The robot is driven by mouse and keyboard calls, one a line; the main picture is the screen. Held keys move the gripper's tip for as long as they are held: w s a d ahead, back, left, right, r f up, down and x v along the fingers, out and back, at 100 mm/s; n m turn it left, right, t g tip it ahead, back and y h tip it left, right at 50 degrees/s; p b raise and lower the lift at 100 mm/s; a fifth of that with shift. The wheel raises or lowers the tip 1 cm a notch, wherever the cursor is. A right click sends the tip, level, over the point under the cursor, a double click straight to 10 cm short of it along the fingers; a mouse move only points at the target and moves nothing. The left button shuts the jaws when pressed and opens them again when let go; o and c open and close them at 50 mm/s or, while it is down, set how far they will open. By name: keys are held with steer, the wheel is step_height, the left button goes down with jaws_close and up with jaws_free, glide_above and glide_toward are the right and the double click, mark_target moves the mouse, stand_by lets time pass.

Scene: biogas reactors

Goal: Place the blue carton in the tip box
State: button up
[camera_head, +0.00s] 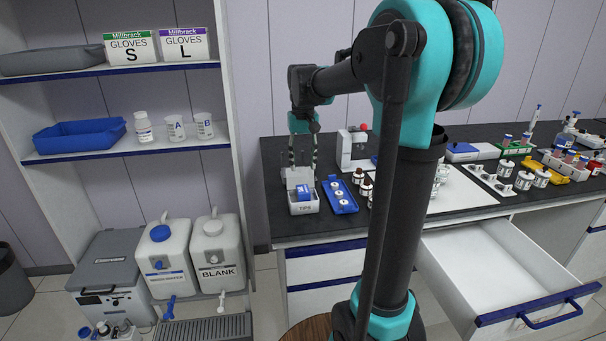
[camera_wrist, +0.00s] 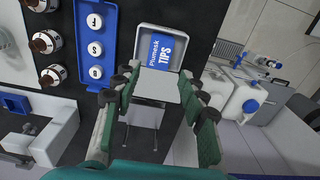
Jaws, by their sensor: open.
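The blue carton (camera_head: 303,191), printed TIPS, sits inside the open tip box (camera_head: 304,208), a pale box on the bench near its left front. In the wrist view the carton (camera_wrist: 166,48) lies within the tip box's walls (camera_wrist: 142,28), apart from my fingers. The box's raised lid shows at its back (camera_head: 298,175). My gripper (camera_head: 303,164) is open and empty above the box's back, pointing down. In the wrist view its two fingers (camera_wrist: 157,86) are spread wide, with the carton beyond the tips. How deep the carton rests is hard to tell.
A blue tray (camera_head: 339,196) with several white-capped items stands close right of the box, with brown bottles (camera_head: 366,187) beyond it. A white device (camera_head: 352,150) stands behind. An open drawer (camera_head: 500,270) juts out at right. The shelf unit (camera_head: 120,155) stands left.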

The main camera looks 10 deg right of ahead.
steer(key=s+d+f+t, duration=0.2)
steer(key=s+f, duration=0.8)
steer(key=s, duration=0.1)
steer(key=s+d+f+t, duration=0.2)
steer(key=s+f, duration=0.8)
steer(key=s, duration=0.1)
steer(key=shift+r, duration=0.1)
steer(key=shift+c, duration=1)
